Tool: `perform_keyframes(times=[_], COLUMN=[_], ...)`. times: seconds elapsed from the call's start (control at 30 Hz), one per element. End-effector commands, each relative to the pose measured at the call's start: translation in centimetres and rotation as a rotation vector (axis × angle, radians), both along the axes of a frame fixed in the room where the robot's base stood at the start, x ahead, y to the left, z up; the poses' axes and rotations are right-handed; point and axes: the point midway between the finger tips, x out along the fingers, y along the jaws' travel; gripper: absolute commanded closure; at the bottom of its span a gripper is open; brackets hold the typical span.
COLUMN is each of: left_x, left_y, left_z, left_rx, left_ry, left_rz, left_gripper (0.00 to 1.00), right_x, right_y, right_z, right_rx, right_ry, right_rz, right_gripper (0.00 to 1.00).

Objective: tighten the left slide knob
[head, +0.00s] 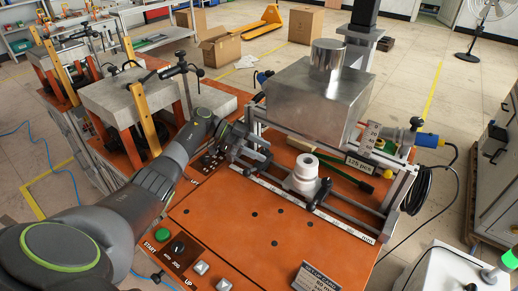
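My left arm reaches in from the left, and my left gripper (262,160) is at the left end of the slide rail on the orange bench. Its fingers are small and dark against the metal parts there, so their opening cannot be made out. The left slide knob is not distinct; the gripper and the frame around it cover that area. A white round fixture (304,174) with a hole on top stands on the slide, right of the gripper and apart from it. A black knob (325,184) sits at the fixture's right side.
A large metal box (318,100) with a cylinder on top stands behind the slide. A ruler strip (330,217) runs along the slide's front. A black cable (418,190) hangs at right.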

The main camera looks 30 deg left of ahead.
Motion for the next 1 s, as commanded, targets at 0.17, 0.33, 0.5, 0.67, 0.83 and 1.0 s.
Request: perform_keyframes(times=[0.17, 0.33, 0.5, 0.67, 0.83, 1.0], left_x=[0.0, -0.2, -0.8, -1.4, -1.7, -1.7], left_y=[0.0, 0.9, 3.5, 5.6, 6.6, 6.7], left_z=[0.0, 0.2, 1.1, 2.1, 2.8, 2.9], left_rx=[-0.001, 0.001, 0.003, 0.001, 0.000, 0.000], left_ry=[0.000, 0.000, -0.001, -0.001, 0.000, 0.000], left_rz=[0.000, 0.002, 0.002, 0.001, 0.001, 0.000], left_gripper=[0.52, 0.52, 0.52, 0.52, 0.52, 0.52], right_x=[0.0, 0.0, 0.0, 0.0, 0.0, 0.0], right_y=[0.0, 0.0, 0.0, 0.0, 0.0, 0.0], right_z=[0.0, -0.4, -1.5, -2.2, -2.4, -2.4], right_rx=[0.000, 0.000, 0.000, 0.000, 0.000, 0.001], right_ry=[0.000, 0.000, 0.000, 0.000, 0.000, 0.000], right_rz=[0.000, 0.000, 0.000, 0.000, 0.000, 0.000], right_gripper=[0.55, 0.55, 0.55, 0.55, 0.55, 0.55])
